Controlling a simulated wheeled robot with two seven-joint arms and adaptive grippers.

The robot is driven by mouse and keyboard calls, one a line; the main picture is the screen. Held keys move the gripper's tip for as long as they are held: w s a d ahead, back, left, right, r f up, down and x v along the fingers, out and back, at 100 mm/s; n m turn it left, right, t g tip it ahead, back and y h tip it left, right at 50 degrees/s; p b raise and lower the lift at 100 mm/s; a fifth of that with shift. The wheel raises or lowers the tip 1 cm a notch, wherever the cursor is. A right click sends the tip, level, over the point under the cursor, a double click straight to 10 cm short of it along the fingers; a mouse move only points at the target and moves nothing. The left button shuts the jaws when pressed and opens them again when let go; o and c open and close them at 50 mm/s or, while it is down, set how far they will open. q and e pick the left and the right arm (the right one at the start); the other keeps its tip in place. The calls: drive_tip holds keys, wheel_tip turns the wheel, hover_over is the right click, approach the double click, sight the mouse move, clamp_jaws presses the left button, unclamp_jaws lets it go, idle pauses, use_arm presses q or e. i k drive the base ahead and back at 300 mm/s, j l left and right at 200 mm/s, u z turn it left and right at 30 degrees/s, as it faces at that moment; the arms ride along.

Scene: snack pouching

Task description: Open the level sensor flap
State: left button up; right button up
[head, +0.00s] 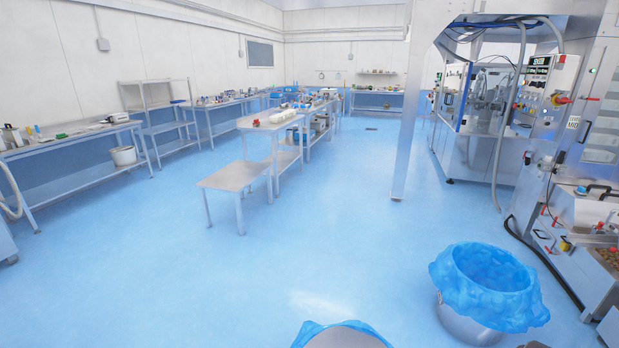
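Neither of my grippers is in view. A large steel machine (570,125) stands along the right edge, with control panels, hoses and red and yellow fittings. A lower unit (572,208) in front of it has a pale top with black handles (597,189). I cannot make out which part is the level sensor flap, or whether it is open or shut.
A steel bin with a blue liner (485,283) stands on the floor at the lower right. Part of another blue-lined container (312,331) shows at the bottom edge. Steel tables (236,178) stand left of centre. The blue floor (330,220) between is clear.

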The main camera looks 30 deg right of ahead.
sight(566, 246)
drive_tip(key=i+j, duration=0.1)
drive_tip(key=j, duration=0.2)
drive_tip(key=i+j+z, duration=0.1)
drive_tip(key=j, duration=0.25)
drive_tip(key=i+j, duration=0.15)
drive_tip(key=j, duration=0.2)
drive_tip(key=i+j, duration=0.6)
drive_tip(key=i+j+z, duration=0.2)
drive_tip(key=i, duration=0.3)
drive_tip(key=i+z, duration=0.2)
drive_tip(key=i, duration=0.25)
drive_tip(key=i+z, duration=1.05)
drive_tip(key=i, duration=0.3)
drive_tip(key=i+z, duration=0.25)
drive_tip(key=i, duration=0.3)
drive_tip(key=i+j+z, duration=0.25)
drive_tip(key=i, duration=0.25)
drive_tip(key=i+z, duration=0.25)
drive_tip(key=i, duration=0.2)
drive_tip(key=i+z, duration=0.7)
drive_tip(key=i, duration=0.7)
